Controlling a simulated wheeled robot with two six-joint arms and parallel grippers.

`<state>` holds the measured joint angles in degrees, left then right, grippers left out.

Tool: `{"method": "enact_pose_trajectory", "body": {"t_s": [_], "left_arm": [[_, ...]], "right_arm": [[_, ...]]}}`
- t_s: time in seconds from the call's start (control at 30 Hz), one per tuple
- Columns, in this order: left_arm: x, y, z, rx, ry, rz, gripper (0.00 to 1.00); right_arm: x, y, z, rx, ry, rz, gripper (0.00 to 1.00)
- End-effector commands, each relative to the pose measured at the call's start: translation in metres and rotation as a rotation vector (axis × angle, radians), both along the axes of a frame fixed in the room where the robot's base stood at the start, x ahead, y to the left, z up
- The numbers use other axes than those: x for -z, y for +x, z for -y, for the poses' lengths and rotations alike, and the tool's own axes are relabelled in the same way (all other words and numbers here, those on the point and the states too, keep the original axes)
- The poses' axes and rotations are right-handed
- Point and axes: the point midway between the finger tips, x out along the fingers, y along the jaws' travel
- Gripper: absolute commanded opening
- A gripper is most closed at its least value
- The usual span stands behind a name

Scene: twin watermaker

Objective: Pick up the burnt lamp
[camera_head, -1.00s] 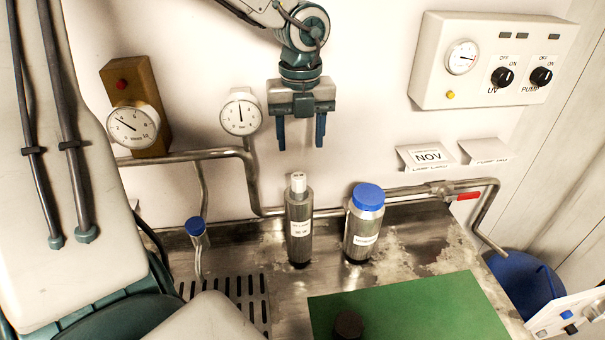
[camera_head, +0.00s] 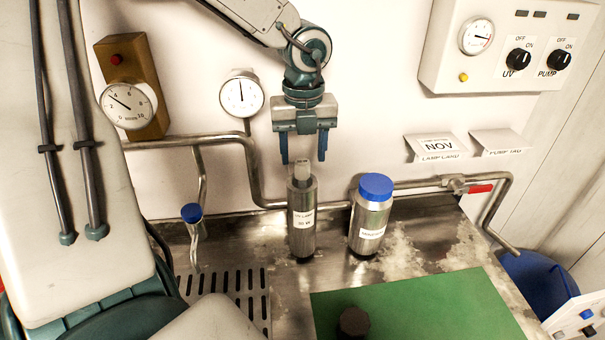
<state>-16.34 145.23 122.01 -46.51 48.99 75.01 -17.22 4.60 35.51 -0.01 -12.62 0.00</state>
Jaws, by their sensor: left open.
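The lamp housing labelled UV LAMP (camera_head: 302,222) is an upright metal cylinder on the steel counter, with a pale lamp end (camera_head: 303,170) sticking out of its top. Whether the lamp is burnt cannot be seen. My left gripper (camera_head: 304,148) points down from above, open and empty. Its two blue fingers are on either side of the line above the lamp end, with the tips close to its top. I see no contact. My right gripper is not in view.
A metal canister with a blue lid (camera_head: 372,215) stands close to the right of the housing. A pipe (camera_head: 420,184) runs behind both.

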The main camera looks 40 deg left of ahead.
Motion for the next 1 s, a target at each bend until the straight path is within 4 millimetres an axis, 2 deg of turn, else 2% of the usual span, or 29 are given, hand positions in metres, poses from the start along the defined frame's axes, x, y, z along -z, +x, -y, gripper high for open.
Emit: {"method": "enact_pose_trajectory", "body": {"t_s": [0.07,0.3,0.57,0.8,1.0], "left_arm": [[0.007,-0.003,0.000,0.002,-0.002,-0.007,0.53],[0.032,-0.003,0.000,0.001,-0.002,-0.003,0.53],[0.035,-0.003,0.000,0.001,-0.001,0.000,0.53],[0.034,-0.003,0.000,0.001,-0.001,0.000,0.08],[0.034,-0.003,0.000,0.001,-0.001,0.000,0.07]], "right_arm": [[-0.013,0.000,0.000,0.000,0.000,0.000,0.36],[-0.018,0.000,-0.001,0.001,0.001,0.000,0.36],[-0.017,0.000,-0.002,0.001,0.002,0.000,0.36],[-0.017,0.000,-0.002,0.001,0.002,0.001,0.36],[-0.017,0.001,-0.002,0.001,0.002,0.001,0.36]]}}
